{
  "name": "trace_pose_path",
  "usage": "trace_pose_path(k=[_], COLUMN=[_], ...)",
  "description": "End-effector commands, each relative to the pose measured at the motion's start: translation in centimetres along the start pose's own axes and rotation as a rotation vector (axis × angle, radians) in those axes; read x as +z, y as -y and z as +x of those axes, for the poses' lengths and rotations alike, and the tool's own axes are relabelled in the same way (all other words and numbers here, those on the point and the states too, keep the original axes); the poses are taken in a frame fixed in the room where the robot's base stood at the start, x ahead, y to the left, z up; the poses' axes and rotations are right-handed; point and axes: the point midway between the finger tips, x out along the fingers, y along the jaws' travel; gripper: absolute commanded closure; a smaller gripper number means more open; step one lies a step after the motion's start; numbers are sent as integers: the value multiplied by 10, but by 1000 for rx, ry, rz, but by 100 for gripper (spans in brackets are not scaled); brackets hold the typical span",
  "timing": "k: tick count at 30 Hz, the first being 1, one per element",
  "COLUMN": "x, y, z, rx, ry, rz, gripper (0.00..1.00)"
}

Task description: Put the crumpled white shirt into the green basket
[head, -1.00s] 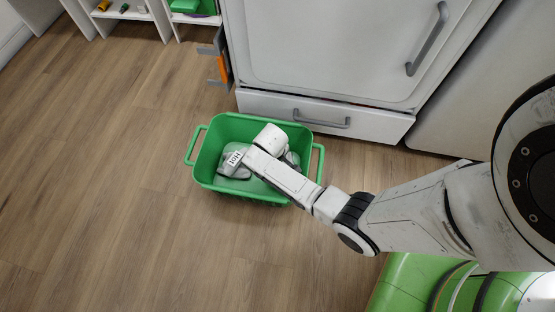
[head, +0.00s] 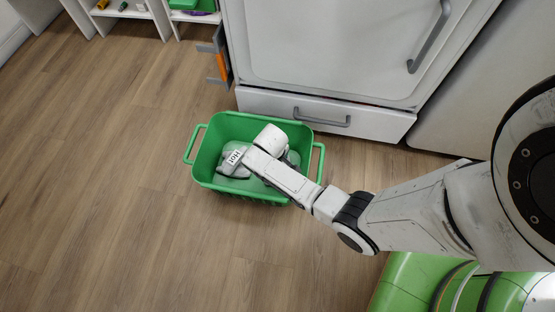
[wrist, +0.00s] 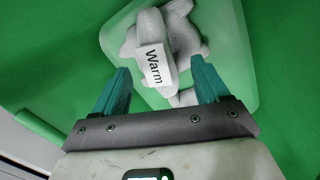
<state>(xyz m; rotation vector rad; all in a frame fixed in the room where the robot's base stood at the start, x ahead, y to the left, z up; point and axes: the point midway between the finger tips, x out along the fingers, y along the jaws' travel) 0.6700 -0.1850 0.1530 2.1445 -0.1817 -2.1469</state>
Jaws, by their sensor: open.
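The crumpled white shirt (wrist: 185,40) lies inside the green basket, as the wrist view shows. A white label reading "Warm" sits across it. The green basket (head: 207,155) stands on the floor with a handle at each end. My gripper (wrist: 162,78) is open, its two teal fingers apart and pointing toward the shirt, which is not clamped between them. In the head view the fingers are hidden.
A white cabinet with a drawer (head: 320,118) stands just behind the basket. A white shelf (head: 125,10) with small items is at the upper left. An orange and grey item (head: 220,63) sticks out by the cabinet's left edge. The wooden floor (head: 110,200) at left is clear.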

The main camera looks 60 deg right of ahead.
Motion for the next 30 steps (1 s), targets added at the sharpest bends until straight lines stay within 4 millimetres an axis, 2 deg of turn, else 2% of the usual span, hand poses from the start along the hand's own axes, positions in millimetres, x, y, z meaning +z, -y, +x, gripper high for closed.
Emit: trace_pose_path(k=[5,8,21,25,30], x=[0,0,0,0,0], y=[0,0,0,0,0], z=[-1,-8,-85,-100,-108], rx=[-1,-1,-1,0,0], ry=[1,0,-2,-1,1], rz=[0,0,0,-1,0], gripper=[26,26,26,26,26])
